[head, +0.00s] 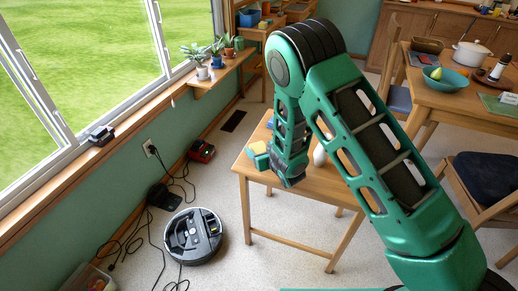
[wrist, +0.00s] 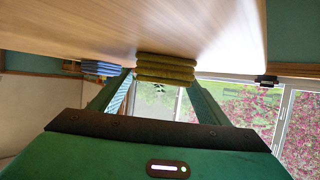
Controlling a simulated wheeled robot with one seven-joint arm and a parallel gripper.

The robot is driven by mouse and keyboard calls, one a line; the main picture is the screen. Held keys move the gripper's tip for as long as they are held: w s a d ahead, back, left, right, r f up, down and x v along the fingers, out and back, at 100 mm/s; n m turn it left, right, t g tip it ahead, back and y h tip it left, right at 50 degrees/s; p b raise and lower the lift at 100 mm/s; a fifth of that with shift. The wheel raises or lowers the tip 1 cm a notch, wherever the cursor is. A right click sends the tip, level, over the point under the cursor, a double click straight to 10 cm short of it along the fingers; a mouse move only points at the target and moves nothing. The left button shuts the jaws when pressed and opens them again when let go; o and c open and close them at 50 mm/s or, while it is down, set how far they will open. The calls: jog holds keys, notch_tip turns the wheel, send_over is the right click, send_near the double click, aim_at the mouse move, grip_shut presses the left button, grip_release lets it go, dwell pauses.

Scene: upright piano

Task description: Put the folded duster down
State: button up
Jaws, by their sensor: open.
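The folded duster, a yellow layered cloth (wrist: 165,69), lies against the pale wooden tabletop (wrist: 120,25), which fills the top of the tilted wrist view. My gripper (wrist: 160,80) is open, with one finger on either side of the duster and the tips close to it. I cannot tell whether either finger touches it. In the head view a yellow patch (head: 258,147), probably the duster, shows at the left edge of the small wooden table (head: 315,188), beside the end of my arm. My arm hides much of that table.
A blue folded stack (wrist: 100,68) lies left of the duster in the wrist view. A white object (head: 320,155) stands on the small table behind my arm. A robot vacuum (head: 192,236) and cables are on the floor. A dining table (head: 450,75) with dishes stands right.

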jog(key=v, duration=1)
jog(key=shift+d+r, duration=0.1)
jog(key=shift+d, duration=0.1)
jog(key=shift+s, duration=0.1)
